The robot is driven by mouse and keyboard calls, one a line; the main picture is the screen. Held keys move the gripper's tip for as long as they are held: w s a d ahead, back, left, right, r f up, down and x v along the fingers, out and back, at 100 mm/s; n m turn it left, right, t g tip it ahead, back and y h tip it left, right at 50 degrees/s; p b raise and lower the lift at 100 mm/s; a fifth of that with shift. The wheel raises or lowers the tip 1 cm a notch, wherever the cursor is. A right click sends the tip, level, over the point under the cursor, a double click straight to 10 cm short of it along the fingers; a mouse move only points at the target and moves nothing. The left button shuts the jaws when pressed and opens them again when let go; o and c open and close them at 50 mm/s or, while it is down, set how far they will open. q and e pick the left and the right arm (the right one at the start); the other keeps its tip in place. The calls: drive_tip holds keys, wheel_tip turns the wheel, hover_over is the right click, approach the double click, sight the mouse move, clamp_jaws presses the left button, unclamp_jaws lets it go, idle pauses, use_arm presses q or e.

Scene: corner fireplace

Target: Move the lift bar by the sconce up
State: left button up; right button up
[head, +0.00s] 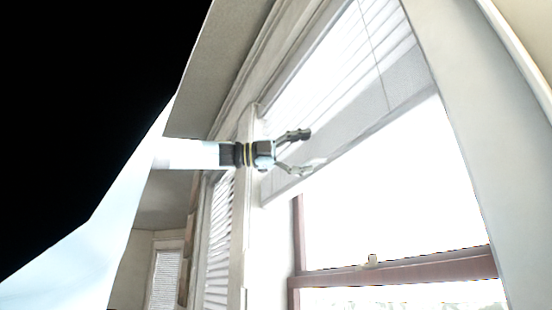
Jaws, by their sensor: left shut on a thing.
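The lift bar (376,127) is the pale bottom edge of a white blind (345,65) that covers the upper part of a window. It runs slanted in the picture, from lower left to upper right, with bright glass below it. My left gripper (309,150) comes in from the left and is at the bar's left part. It is shut on the bar, with its lower finger at the bar's edge; the exact contact is hard to see against the bright blind. No sconce shows. My right gripper is not in view.
A dark reddish window sash rail (400,270) with a small catch (373,260) crosses below the bright glass. A pale window frame stands left of the blind, and a wide pale curtain or wall strip (480,130) to the right. Another shuttered window (218,240) is at lower left.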

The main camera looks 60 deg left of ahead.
use_arm(q)
drive_tip(key=shift+s+a+r+b, duration=0.1)
drive_tip(key=shift+s+r+b, duration=0.1)
drive_tip(key=shift+s, duration=0.25)
drive_tip(key=shift+s+a+r+b, duration=0.1)
drive_tip(key=shift+s+b, duration=0.05)
drive_tip(key=shift+s, duration=0.25)
drive_tip(key=shift+c, duration=0.4)
drive_tip(key=s, duration=0.1)
drive_tip(key=s+b, duration=0.1)
drive_tip(key=s, duration=0.2)
drive_tip(key=shift+s+a, duration=0.25)
drive_tip(key=shift+a, duration=0.1)
drive_tip(key=c, duration=0.4)
drive_tip(key=shift+s+a+f+b, duration=0.2)
drive_tip(key=shift+s+a+b, duration=0.25)
drive_tip(key=shift+s, duration=0.15)
drive_tip(key=shift+s+a+f+b, duration=0.25)
drive_tip(key=shift+s+a+b, duration=0.15)
drive_tip(key=shift+s, duration=0.2)
drive_tip(key=shift+s+a+f+b, duration=0.2)
drive_tip(key=shift+s+a+b, duration=0.15)
drive_tip(key=shift+s+b, duration=0.2)
drive_tip(key=shift+s, duration=0.1)
